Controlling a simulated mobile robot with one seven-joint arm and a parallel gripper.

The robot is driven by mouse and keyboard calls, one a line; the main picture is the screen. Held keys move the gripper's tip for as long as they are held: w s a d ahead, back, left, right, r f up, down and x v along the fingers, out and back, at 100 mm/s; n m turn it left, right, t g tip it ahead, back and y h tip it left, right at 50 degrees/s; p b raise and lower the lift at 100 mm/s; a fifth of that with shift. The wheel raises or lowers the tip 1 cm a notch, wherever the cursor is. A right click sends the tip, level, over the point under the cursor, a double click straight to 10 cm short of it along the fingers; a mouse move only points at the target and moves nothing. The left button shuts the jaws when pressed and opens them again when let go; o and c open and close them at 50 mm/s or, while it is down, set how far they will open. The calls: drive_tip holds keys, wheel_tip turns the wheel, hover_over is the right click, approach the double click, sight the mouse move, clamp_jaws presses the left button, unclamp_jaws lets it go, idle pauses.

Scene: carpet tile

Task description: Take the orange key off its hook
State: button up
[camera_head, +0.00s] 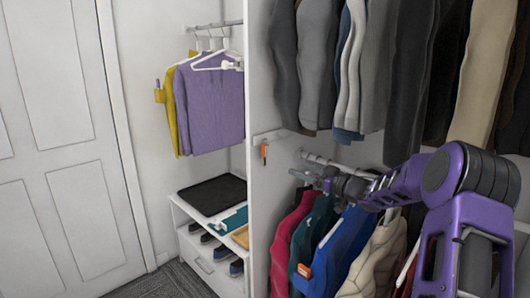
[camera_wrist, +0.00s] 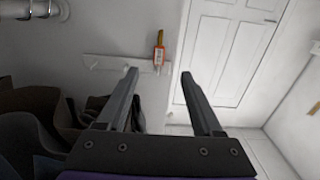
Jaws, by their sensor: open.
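The orange key (camera_head: 264,151) hangs from a white hook rail (camera_head: 269,136) on the white partition's side in the head view. In the wrist view the orange key (camera_wrist: 159,53) hangs near the right end of the rail (camera_wrist: 100,62), with a pale mark on it. Its own hook is too small to make out. My gripper (camera_head: 311,177) is right of the key and slightly lower in the head view. In the wrist view my gripper (camera_wrist: 160,73) is open and empty, its fingers spread apart with the key beyond and between the tips.
Several jackets (camera_head: 345,240) hang below and around my arm, with more clothes (camera_head: 370,60) above. A clothes rail (camera_head: 335,162) runs close to my gripper. Left of the partition are a purple sweater (camera_head: 210,110) and a low shelf unit (camera_head: 205,262). A white door (camera_head: 65,130) stands at left.

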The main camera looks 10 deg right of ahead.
approach(266, 154)
drive_tip(key=x, duration=0.2)
drive_tip(key=f+x, duration=0.1)
drive_tip(key=x, duration=0.1)
drive_tip(key=shift+r+p+x, duration=0.15)
drive_tip(key=shift+r+x, duration=0.05)
drive_tip(key=shift+x, duration=1.15)
drive_tip(key=shift+r+p+x, duration=0.15)
drive_tip(key=shift+r+x, duration=0.05)
drive_tip(key=shift+x, duration=1.1)
drive_tip(key=shift+d, duration=0.1)
clamp_jaws()
